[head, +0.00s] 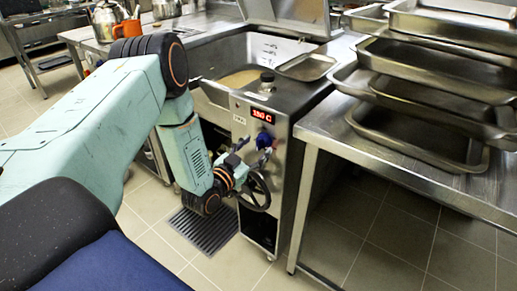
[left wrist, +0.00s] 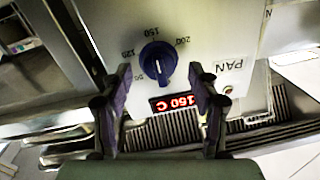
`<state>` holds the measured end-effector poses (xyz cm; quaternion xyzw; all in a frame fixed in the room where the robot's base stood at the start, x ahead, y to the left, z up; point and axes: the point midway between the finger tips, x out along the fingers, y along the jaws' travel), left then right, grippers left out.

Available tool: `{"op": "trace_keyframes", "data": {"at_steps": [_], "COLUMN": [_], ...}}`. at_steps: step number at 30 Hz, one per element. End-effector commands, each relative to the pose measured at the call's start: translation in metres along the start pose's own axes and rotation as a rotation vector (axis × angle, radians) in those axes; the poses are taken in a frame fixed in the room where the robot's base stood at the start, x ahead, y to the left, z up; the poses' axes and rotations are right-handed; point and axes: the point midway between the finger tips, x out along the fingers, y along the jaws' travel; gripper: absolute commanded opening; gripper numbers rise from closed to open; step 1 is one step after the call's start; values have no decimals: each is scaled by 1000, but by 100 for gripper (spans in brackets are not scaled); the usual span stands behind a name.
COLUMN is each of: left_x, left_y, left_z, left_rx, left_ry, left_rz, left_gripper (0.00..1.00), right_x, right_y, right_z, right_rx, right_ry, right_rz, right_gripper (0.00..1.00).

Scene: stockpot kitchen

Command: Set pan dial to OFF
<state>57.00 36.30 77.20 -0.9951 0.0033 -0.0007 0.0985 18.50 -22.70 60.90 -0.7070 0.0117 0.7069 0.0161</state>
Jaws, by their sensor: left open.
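The blue pan dial (head: 263,141) sits on the steel front panel of the tilting pan (head: 222,103), below a lit red display (head: 262,116). In the left wrist view, the dial (left wrist: 158,60) has a pale pointer mark and printed numbers around it, including 150 and 200. The red display (left wrist: 172,103) there appears to read 160 C. A PAN label (left wrist: 231,66) is beside it. My left gripper (head: 250,153) is open in front of the panel. In the left wrist view its fingers (left wrist: 160,74) flank the dial, apparently without touching it. My right gripper is out of view.
A black handwheel (head: 256,190) stands out from the panel just below the dial, close to my left gripper. A steel table with stacked trays (head: 425,125) stands to the right. A floor grate (head: 203,230) lies below. Tiled floor is clear at front.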

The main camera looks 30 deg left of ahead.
Motion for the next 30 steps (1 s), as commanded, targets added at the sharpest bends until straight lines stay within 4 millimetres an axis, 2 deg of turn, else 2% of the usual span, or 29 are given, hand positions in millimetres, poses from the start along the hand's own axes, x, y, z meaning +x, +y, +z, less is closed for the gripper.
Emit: {"op": "trace_keyframes", "data": {"at_steps": [5, 13, 30], "left_x": [13, 15, 15], "left_y": [1, 2, 4], "left_z": [0, -1, -1], "left_rx": [0, -1, -1], "left_ry": [1, 0, -1], "left_rz": [0, 0, 0], "left_gripper": [60, 60, 13], "right_x": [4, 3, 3], "right_y": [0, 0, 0], "right_z": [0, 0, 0], "right_rx": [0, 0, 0], "right_ry": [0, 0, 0], "right_rz": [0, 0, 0], "right_gripper": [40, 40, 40]}}
